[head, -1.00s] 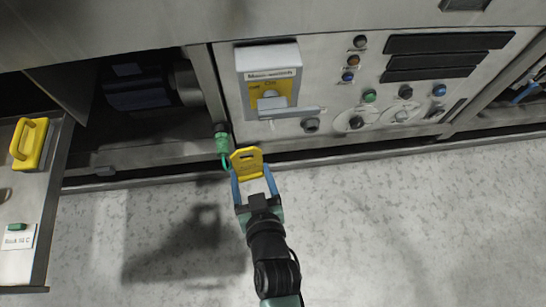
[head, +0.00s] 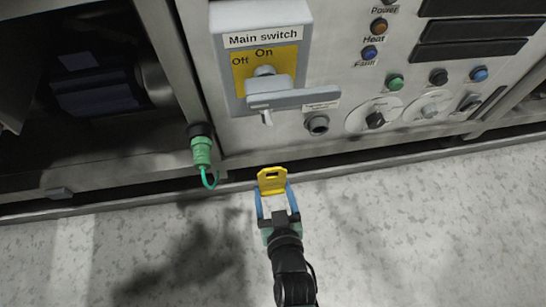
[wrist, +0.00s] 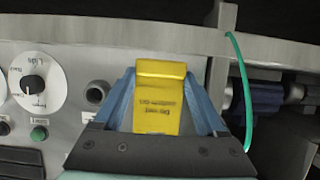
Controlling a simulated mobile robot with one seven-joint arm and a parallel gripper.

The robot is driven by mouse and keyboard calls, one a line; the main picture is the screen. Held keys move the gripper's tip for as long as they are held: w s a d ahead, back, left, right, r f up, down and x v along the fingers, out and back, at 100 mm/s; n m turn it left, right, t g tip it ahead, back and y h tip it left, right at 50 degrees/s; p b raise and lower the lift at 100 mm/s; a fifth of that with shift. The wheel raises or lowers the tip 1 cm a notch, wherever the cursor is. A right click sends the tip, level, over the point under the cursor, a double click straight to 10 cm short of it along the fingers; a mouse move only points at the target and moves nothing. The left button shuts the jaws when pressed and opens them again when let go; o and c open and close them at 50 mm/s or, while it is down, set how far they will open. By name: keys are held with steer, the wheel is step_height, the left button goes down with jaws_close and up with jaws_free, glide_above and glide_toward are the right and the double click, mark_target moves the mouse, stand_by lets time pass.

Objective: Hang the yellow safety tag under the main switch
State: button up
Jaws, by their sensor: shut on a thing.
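The yellow safety tag (head: 271,180) is held upright between the blue fingers of my gripper (head: 272,194), which is shut on it. In the wrist view the tag (wrist: 158,100) fills the space between the fingers, with small dark print on its face. A slot shows near its top edge in the head view. The main switch (head: 263,36) is a grey box with a yellow On/Off plate and a grey lever handle (head: 291,98). A small pale hook-like piece (head: 267,118) shows below the handle. The tag is below it in the picture, clearly apart.
A green connector with a looped cord (head: 202,153) hangs left of the tag. A round dark socket (head: 317,124) and knobs (head: 375,120) sit right of the switch. A dark open bay (head: 90,95) is at left. The speckled floor below is clear.

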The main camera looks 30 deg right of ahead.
steer(key=shift+w+d+b, duration=0.9)
steer(key=shift+w+b, duration=0.1)
steer(key=shift+w, duration=2.15)
steer(key=shift+w+d+r+p, duration=0.15)
steer(key=shift+w+r+p, duration=0.25)
steer(key=shift+r+p, duration=0.6)
steer(key=shift+w+d+r+p, duration=0.1)
steer(key=shift+w+r+p, duration=0.4)
steer(key=shift+r, duration=1)
steer(key=shift+w+d+r+p, duration=0.15)
steer(key=shift+w+r+p, duration=0.2)
steer(key=shift+r+p, duration=0.7)
steer(key=shift+w+d+f+b, duration=0.15)
steer(key=shift+w+f+b, duration=0.2)
steer(key=shift+w+b, duration=0.2)
steer(key=o, duration=1.3)
steer(key=shift+c, duration=0.2)
